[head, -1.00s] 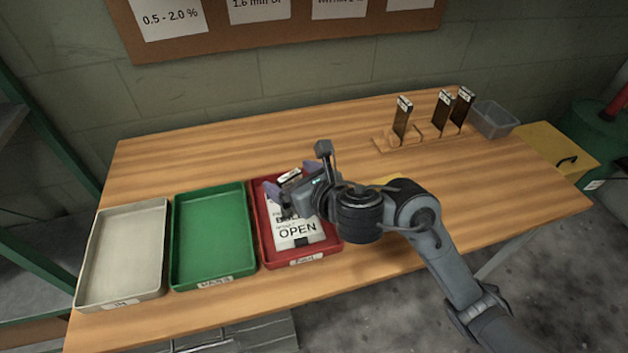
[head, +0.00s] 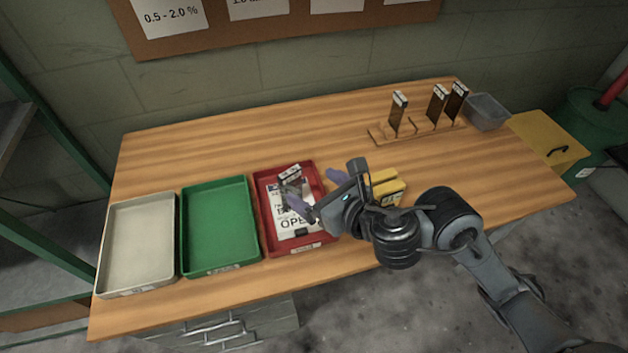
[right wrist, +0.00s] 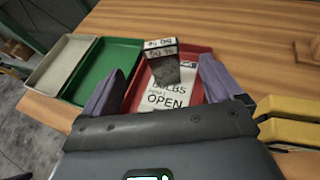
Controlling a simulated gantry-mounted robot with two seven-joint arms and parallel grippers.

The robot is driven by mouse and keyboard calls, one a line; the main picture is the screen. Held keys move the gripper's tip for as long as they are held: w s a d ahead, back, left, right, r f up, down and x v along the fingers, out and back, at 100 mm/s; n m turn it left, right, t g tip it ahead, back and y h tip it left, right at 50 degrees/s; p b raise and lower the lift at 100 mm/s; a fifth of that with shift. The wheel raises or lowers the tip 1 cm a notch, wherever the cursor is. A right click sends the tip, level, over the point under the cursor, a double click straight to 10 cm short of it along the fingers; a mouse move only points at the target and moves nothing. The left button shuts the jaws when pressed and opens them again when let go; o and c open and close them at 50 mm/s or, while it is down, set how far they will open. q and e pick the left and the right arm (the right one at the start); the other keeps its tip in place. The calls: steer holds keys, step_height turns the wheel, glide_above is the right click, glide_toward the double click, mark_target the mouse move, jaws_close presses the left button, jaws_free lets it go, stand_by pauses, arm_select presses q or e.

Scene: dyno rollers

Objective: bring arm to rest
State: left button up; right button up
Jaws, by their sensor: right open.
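My right gripper (head: 313,188) is open and empty. It hangs over the right side of the red tray (head: 316,177), with its fingers pointing toward the tray. In the right wrist view the two purple-grey fingers are spread apart (right wrist: 160,86). A dark piece with a white printed label (head: 289,172) is in the red tray, on a white sheet reading "OPEN" (head: 293,238). In the wrist view this piece (right wrist: 165,68) shows between the fingers but beyond them, apart from both. My left gripper is not in view.
A green tray (head: 218,268) and a beige tray (head: 135,287) stand left of the red one. A yellow object (head: 387,188) lies beside my right wrist. A wooden rack (head: 378,132) holds three dark labelled pieces at the back. A grey bin (head: 487,112) stands beside it. The back-left table is clear.

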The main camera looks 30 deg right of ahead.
steer(key=s+a+f+m+g+p, duration=0.2)
steer(key=s+f+m+g+p, duration=0.15)
steer(key=s+m+p, duration=0.2)
steer(key=s+a+f+m+g+p, duration=0.25)
steer(key=s+f+m+p, duration=0.2)
steer(key=s, duration=0.25)
steer(key=s+d+f+m+g+h+p, duration=0.15)
steer(key=s+d+m, duration=0.25)
steer(key=m, duration=0.9)
steer(key=s+d+f+m+g+h+p, duration=0.1)
steer(key=s+d+f+m+g+p, duration=0.2)
steer(key=m, duration=0.9)
step_height(320, 180, up, 39)
steer(key=s+m+p, duration=0.1)
steer(key=p, duration=3.5)
steer(key=shift+s+d+t+p, duration=0.15)
steer(key=shift+s+t+p, duration=0.05)
steer(key=shift+t+p, duration=0.25)
steer(key=shift+f, duration=0.1)
